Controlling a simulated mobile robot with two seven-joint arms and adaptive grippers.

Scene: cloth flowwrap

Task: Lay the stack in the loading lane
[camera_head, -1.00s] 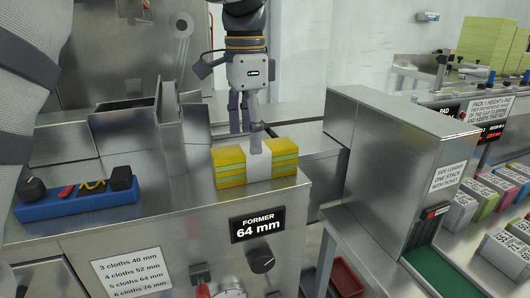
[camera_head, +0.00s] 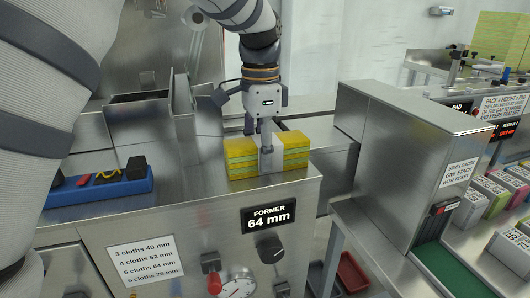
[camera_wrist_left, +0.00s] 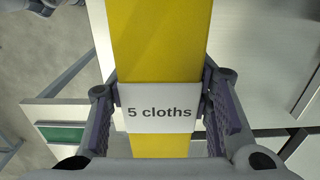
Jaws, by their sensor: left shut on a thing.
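The stack (camera_head: 297,155) is a block of yellow and green folded cloths with a white paper band. In the left wrist view the band (camera_wrist_left: 158,108) reads "5 cloths". My left gripper (camera_head: 266,145) comes down from above and is shut on the stack, with its fingers on either side at the band. In the left wrist view its fingers (camera_wrist_left: 158,120) flank the band. The stack is at the right end of the former's steel top (camera_head: 205,195); I cannot tell whether it is lifted clear. My right gripper is not in view.
A steel side loader housing (camera_head: 405,150) labelled "one stack with ticket" stands to the right, with a green strip (camera_head: 445,270) at its foot. A blue tray (camera_head: 100,190) of small items lies at left. Labelled packs (camera_head: 490,195) stand at far right.

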